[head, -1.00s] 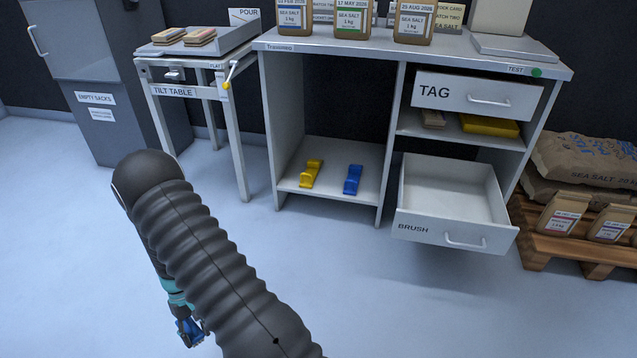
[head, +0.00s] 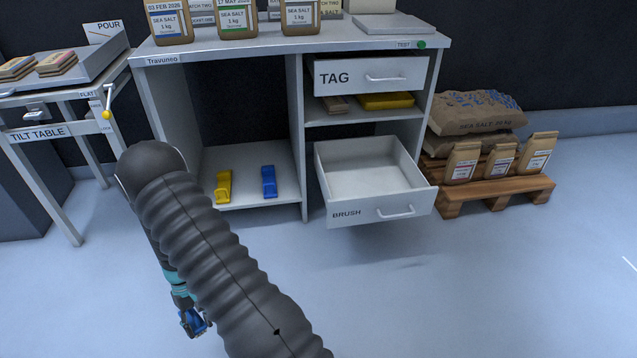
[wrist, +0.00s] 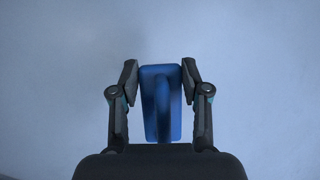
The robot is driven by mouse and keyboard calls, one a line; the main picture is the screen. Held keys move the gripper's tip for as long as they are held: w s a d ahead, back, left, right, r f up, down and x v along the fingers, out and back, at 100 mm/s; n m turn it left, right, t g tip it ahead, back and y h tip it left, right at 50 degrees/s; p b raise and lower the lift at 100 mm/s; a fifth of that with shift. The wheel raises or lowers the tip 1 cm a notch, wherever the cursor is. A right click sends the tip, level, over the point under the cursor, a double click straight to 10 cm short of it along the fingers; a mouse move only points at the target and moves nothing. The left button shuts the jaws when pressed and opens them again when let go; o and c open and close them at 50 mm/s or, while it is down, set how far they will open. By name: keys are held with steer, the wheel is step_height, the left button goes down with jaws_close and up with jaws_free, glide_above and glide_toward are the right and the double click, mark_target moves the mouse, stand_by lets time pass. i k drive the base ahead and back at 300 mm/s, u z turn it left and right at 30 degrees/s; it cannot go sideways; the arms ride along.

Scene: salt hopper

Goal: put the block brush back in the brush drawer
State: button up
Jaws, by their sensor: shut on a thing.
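My gripper (wrist: 160,85) is shut on a blue block brush (wrist: 161,120), which sits between its two fingers in the wrist view. In the head view my gripper (head: 190,312) is low at the left, held out over the floor and partly hidden by my arm, with a bit of the blue brush (head: 194,322) showing. The brush drawer (head: 380,212), labelled BRUSH, is pulled open at the bottom right of the bench. Its visible inside is empty. My gripper is to the left of the drawer and apart from it.
The TAG drawer (head: 368,77) is above, over a shelf with a yellow item (head: 386,101). A yellow piece (head: 223,187) and a blue piece (head: 269,181) stand on the lower left shelf. A pallet (head: 497,192) with sacks is at right. Floor before the drawer is clear.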

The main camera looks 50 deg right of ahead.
mark_target(376, 188)
steer(key=z, duration=1.7)
